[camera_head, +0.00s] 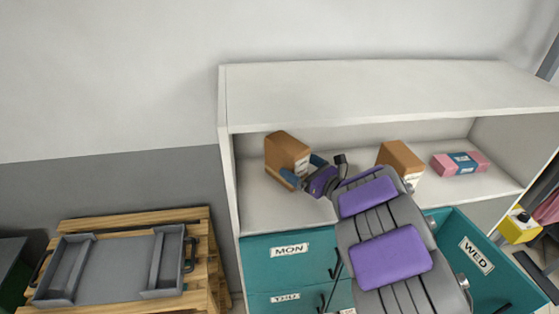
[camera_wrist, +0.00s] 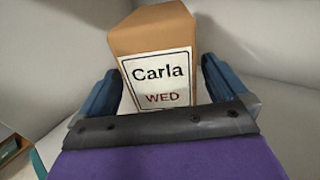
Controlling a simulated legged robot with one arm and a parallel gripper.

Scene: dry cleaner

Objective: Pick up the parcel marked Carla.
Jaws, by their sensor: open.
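The parcel marked Carla is a brown box (camera_head: 284,150) standing upright on the left part of the white shelf. In the wrist view the parcel (camera_wrist: 150,38) faces me, with a white label reading "Carla" and "WED" in red. My gripper (camera_head: 304,171) is open at the parcel's front, and its blue fingers (camera_wrist: 162,80) lie to the left and right of the label side. Whether the fingers touch the sides, I cannot tell. The gripper's purple body hides the lowest part of the parcel in the wrist view.
Another brown parcel (camera_head: 400,160) and a pink parcel with a blue label (camera_head: 461,163) stand further right on the shelf (camera_head: 285,218). Below are teal drawers: MON (camera_head: 260,255) is shut and WED (camera_head: 463,232) is open. A grey tray (camera_head: 115,262) lies on a wooden pallet at left.

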